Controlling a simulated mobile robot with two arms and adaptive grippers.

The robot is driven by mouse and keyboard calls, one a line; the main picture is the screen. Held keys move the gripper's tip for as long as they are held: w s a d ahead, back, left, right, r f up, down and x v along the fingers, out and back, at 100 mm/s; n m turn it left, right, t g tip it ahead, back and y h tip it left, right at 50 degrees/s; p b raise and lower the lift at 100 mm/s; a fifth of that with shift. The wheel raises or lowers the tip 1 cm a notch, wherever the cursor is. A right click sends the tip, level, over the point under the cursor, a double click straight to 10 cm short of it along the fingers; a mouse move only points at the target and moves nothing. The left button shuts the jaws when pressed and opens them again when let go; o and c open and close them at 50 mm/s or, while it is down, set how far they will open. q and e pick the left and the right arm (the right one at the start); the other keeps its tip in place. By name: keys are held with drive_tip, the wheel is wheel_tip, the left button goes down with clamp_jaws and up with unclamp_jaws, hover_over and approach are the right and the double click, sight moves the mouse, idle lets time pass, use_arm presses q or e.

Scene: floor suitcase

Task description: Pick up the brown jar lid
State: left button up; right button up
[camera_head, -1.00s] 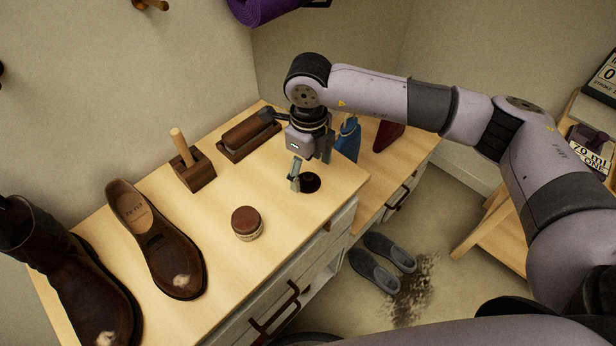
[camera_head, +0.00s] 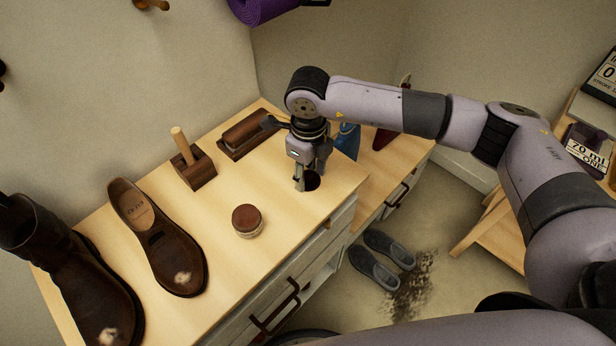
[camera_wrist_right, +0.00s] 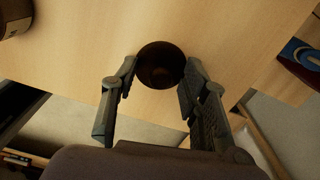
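The brown jar lid (camera_head: 312,181) is a dark round disc lying flat on the wooden cabinet top near its right end. In the right wrist view the lid (camera_wrist_right: 160,65) shows between the fingertips. My right gripper (camera_head: 305,184) points down at it from above, its fingers apart. In the wrist view the right gripper (camera_wrist_right: 160,78) has one finger on each side of the lid, close to its edges; I cannot tell whether they touch it. A small jar (camera_head: 247,222) with a brown top stands to the left of the lid. My left gripper is not in view.
On the cabinet top (camera_head: 235,275) stand a brown shoe (camera_head: 158,240), a boot (camera_head: 75,275), a wooden block with a handle (camera_head: 190,165) and a brush (camera_head: 245,135). A blue object (camera_head: 348,140) is behind the gripper. Grey shoes (camera_head: 375,262) lie on the floor.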

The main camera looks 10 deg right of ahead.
drive_tip(key=shift+s+f, duration=0.1)
drive_tip(key=shift+f, duration=0.05)
clamp_jaws()
